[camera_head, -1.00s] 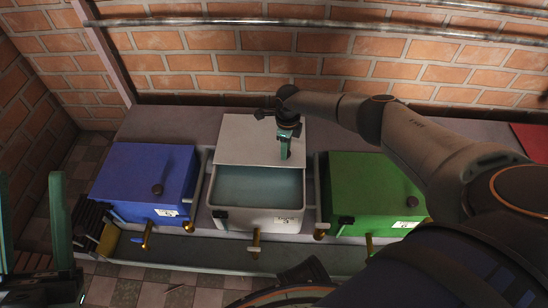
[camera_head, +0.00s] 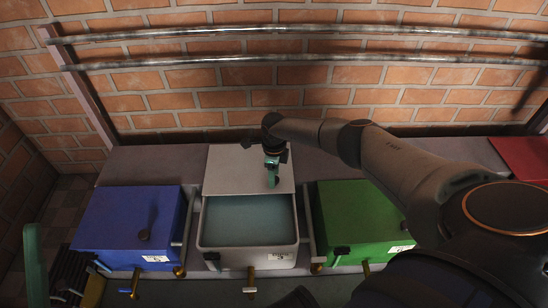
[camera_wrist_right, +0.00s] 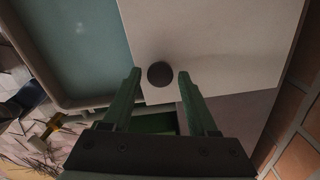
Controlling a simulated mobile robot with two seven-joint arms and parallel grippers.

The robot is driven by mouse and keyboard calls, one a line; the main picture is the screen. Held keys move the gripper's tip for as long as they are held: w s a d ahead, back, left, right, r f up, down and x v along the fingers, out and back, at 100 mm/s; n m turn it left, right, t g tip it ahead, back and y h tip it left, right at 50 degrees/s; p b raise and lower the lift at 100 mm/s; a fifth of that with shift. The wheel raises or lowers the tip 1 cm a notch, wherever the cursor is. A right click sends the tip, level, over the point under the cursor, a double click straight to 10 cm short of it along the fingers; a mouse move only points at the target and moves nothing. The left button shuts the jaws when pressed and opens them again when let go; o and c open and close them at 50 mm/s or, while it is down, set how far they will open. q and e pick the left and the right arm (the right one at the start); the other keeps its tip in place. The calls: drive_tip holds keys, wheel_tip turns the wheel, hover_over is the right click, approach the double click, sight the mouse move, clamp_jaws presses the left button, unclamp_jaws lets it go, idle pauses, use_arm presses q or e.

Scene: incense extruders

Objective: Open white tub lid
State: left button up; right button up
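The white tub (camera_head: 212,238) stands between a blue and a green tub. Its flat pale lid (camera_head: 235,170) lies behind the opening, leaving the front part uncovered and bluish-green contents (camera_head: 248,222) visible. My right gripper (camera_head: 272,182) is over the right part of the lid. In the right wrist view, the lid (camera_wrist_right: 215,40) carries a round dark knob (camera_wrist_right: 160,74). The green fingertips of my right gripper (camera_wrist_right: 159,73) stand on either side of the knob, with a small gap at each side. One green finger of my left gripper (camera_head: 35,265) shows at the left edge, away from the tubs.
The blue tub (camera_head: 120,220) stands left and the green tub (camera_head: 355,220) right, both with lids on. Brass taps (camera_head: 250,280) stick out in front. Metal pipes (camera_head: 250,57) run along the brick wall behind. A red surface (camera_head: 522,158) is at the far right.

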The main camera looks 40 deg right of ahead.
drive_tip(key=shift+o, duration=0.7)
use_arm(q)
wheel_tip(320, 180, up, 8)
drive_tip(key=p, duration=0.7)
drive_tip(key=shift+s+a+t, duration=0.2)
drive_tip(key=shift+a+t, duration=0.1)
drive_tip(key=shift+a, duration=0.15)
use_arm(e)
wheel_tip(320, 180, up, 12)
drive_tip(key=shift+r, duration=0.25)
use_arm(q)
drive_tip(key=shift+r+n, duration=0.15)
drive_tip(key=shift+n, duration=0.15)
